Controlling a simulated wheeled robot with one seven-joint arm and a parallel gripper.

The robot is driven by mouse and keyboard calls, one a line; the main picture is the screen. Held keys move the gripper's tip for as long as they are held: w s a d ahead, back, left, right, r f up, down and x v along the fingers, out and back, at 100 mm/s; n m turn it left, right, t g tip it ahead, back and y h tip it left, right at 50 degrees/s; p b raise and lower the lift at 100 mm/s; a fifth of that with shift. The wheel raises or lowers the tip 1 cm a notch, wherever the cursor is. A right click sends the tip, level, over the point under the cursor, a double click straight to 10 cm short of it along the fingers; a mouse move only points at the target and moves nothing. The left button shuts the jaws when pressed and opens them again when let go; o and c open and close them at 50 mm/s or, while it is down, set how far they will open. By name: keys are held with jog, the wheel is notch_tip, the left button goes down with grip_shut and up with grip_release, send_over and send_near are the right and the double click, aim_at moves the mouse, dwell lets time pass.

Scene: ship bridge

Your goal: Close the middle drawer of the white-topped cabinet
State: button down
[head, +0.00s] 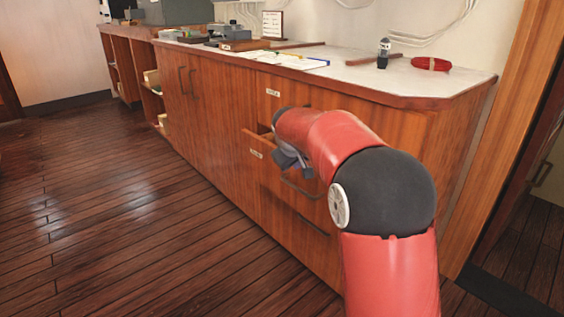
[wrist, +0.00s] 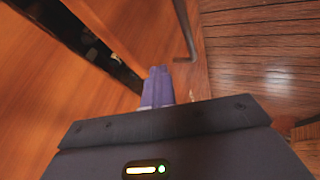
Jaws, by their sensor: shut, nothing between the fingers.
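The white-topped cabinet (head: 345,72) runs along the wall, with a wooden front. Its middle drawer (head: 254,143) stands out from the front, with a pale label on its left end. My arm hides much of its right part. My gripper (head: 291,160) is at the drawer's front, partly hidden by my arm. In the wrist view my gripper's fingers (wrist: 158,72) are together and empty, close to a wooden panel. A bar handle (wrist: 184,35) shows just beyond them. I cannot tell whether the fingers touch the wood.
The drawer above, with a label (head: 272,93), looks shut. A lower handle (head: 313,225) shows below. The wooden floor (head: 120,210) at left is clear.

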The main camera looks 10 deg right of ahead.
jog(key=shift+w+d+p, duration=0.35)
jog(key=shift+w+d, duration=0.2)
jog(key=shift+d, duration=0.25)
jog(key=shift+w+d+p, duration=0.35)
jog(key=shift+w+d, duration=0.2)
jog(key=shift+d, duration=0.25)
